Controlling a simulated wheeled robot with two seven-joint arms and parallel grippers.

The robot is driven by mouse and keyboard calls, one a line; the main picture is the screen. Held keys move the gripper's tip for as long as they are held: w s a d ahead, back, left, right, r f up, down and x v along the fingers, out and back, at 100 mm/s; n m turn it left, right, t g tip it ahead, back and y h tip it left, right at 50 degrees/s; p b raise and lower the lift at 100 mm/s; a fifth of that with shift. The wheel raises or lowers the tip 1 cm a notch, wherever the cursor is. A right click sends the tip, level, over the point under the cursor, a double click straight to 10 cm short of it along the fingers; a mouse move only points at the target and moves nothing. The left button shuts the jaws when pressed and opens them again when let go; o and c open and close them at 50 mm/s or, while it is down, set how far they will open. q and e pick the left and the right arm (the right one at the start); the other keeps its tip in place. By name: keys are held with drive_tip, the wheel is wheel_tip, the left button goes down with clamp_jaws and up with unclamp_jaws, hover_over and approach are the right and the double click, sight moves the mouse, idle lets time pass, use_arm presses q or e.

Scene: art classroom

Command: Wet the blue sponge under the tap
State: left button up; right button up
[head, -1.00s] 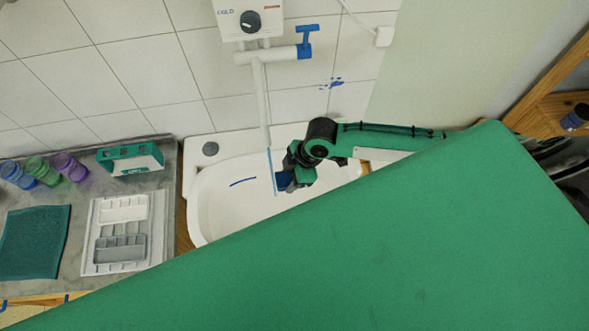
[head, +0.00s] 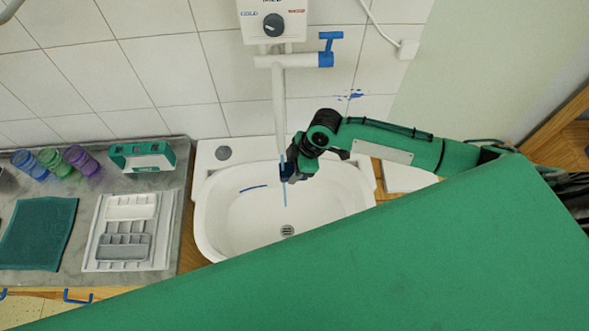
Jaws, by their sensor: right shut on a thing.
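The white tap (head: 279,100) hangs from the wall unit over the white sink (head: 215,215). A thin blue stream of water (head: 285,196) runs from its spout toward the drain. My right gripper (head: 289,174) is shut on the dark blue sponge (head: 286,170), just below the spout. The sponge is small in view and mostly hidden by the fingers. It overlaps the stream in the picture; whether the water strikes it, I cannot tell for sure. The blue tap lever (head: 327,50) is on the right of the pipe. My left gripper is not in view.
The counter on the left holds a teal cloth (head: 38,233), a white tray (head: 163,240) with paint palettes, several coloured cups (head: 81,160) and a green-and-white box (head: 142,156). A large green part of mine covers the lower right.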

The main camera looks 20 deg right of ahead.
drive_tip(key=shift+s, duration=0.1)
idle(0.3)
drive_tip(key=s+p, duration=0.4)
drive_tip(key=s, duration=0.4)
idle(0.4)
idle(1.1)
drive_tip(key=s+r+p, duration=0.2)
drive_tip(key=s+r, duration=0.2)
drive_tip(key=s, duration=0.1)
idle(0.4)
